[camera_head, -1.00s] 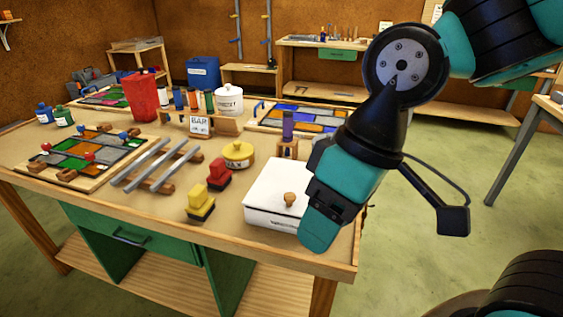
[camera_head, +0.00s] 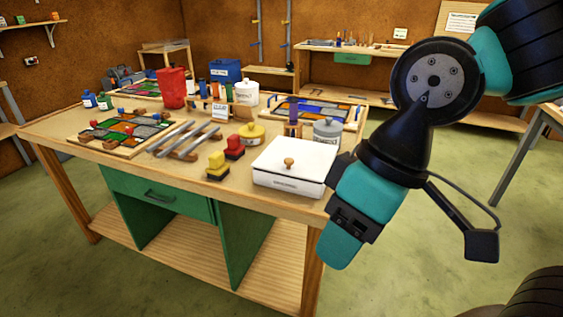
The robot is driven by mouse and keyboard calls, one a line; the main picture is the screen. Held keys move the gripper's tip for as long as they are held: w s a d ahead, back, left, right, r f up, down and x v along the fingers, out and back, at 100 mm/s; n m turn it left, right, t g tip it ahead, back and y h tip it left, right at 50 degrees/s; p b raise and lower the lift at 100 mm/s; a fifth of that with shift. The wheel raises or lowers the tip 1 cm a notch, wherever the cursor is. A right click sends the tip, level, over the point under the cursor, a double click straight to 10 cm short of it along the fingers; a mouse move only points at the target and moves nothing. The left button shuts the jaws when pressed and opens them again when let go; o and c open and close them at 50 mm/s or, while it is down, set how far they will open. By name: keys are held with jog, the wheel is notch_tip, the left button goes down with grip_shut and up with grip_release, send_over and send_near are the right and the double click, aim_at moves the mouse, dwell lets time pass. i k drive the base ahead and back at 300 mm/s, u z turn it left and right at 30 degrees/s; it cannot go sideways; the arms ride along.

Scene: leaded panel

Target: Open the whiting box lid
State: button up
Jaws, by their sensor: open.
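The whiting box (camera_head: 292,182) is a low white box near the table's front right corner, with a small label on its front. Its white lid (camera_head: 310,157) lies flat and shut on top, with a round wooden knob (camera_head: 289,162) in the middle. My gripper (camera_head: 337,249) hangs from my teal and black arm, pointing down, just right of the box in the picture and in front of the table corner.
Yellow and red blocks (camera_head: 233,149) stand left of the box. Open floor lies in front of the table (camera_head: 250,201).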

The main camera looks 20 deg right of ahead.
aim_at(307, 160)
jog(key=z, duration=0.1)
jog(key=i, duration=1)
jog(key=z, duration=0.5)
